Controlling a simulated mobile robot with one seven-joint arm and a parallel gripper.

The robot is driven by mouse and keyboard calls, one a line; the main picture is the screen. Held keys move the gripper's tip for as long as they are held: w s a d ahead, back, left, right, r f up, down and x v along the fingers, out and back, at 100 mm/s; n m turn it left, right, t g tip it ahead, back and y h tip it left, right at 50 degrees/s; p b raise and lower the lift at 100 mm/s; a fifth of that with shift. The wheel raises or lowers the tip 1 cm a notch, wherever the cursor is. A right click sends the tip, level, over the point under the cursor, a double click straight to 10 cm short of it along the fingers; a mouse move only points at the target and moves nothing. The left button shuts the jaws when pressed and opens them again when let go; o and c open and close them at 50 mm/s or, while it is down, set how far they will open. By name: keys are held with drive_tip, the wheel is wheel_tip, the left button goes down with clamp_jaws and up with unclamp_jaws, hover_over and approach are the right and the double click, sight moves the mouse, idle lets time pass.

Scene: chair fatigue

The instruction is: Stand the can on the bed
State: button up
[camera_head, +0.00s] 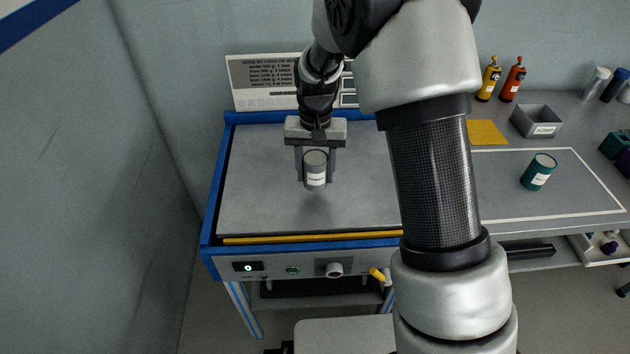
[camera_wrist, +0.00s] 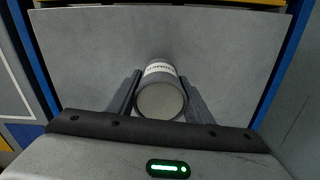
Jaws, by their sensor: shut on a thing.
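A grey can (camera_head: 316,168) with a white label is between the fingers of my gripper (camera_head: 316,172), which is shut on it. The can also shows in the wrist view (camera_wrist: 161,98), with its round end facing the camera. The bed (camera_head: 255,190) is a flat grey plate in a blue frame with a yellow front strip. The can is over the middle of the bed, and a soft shadow lies on the plate below it. I cannot tell exactly how large the gap under the can is.
A teal can (camera_head: 538,172) stands in a white-outlined area on the bench at the right. A grey bin (camera_head: 537,121), a yellow bottle (camera_head: 489,79) and a red bottle (camera_head: 512,80) are behind it. A sign (camera_head: 265,82) stands behind the bed. The bed around the can is bare.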

sight(316, 182)
drive_tip(key=shift+f, duration=1.7)
drive_tip(key=shift+f+b, duration=0.15)
drive_tip(key=shift+b, duration=0.15)
drive_tip(key=o, duration=1.3)
